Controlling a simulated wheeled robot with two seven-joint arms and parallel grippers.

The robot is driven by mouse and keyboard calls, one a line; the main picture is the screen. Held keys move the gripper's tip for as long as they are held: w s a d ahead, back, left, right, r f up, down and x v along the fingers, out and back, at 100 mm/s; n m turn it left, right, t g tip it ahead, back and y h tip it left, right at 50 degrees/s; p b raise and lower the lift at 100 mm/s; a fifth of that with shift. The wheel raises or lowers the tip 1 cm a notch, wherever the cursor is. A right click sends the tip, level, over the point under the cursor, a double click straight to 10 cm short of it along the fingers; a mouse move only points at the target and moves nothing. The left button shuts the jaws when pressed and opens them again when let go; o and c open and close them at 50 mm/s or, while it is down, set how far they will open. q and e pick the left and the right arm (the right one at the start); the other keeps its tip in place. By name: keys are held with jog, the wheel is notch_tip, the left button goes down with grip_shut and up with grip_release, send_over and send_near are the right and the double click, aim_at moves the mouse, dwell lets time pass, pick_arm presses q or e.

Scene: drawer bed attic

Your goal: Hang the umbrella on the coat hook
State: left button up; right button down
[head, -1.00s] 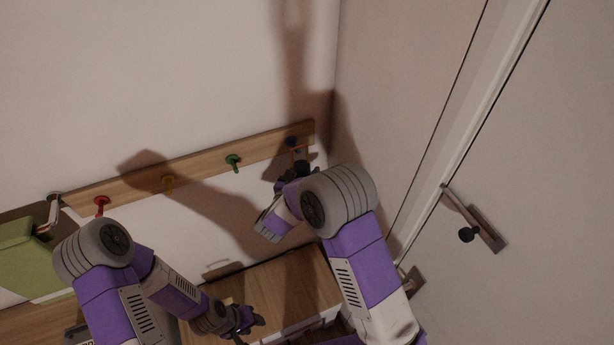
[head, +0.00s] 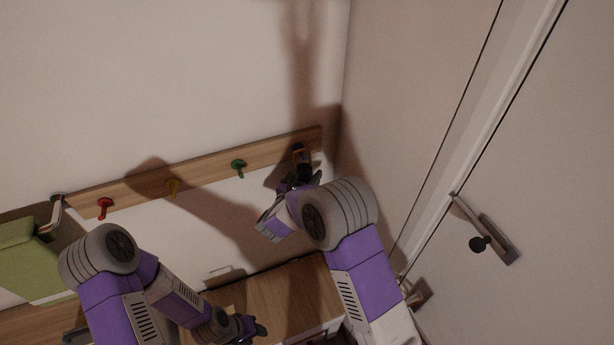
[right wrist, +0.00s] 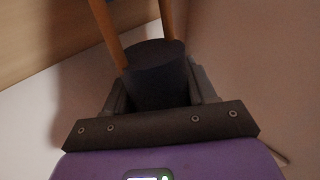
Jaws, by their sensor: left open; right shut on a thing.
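The wooden coat rail (head: 215,174) on the wall carries red, yellow and green pegs and a dark coat hook (head: 297,147) at its right end. My right gripper (head: 299,180) is just below that dark hook. It is shut on the dark grip of the umbrella (right wrist: 158,75), whose wooden handle loop (head: 303,158) rises from the grip and overlaps the hook in the head view. I cannot tell whether the loop is around the hook or in front of it. The rest of the umbrella is hidden. My left gripper (head: 248,328) is open and empty, low over the wooden surface.
A green bag or box (head: 27,258) is at the left below the rail. A wooden-topped cabinet (head: 285,292) stands under the rail. A side wall is close to the right of the hook, and a door with a handle (head: 483,230) is further right.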

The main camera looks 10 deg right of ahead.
jog(key=shift+c, duration=1.4)
grip_release()
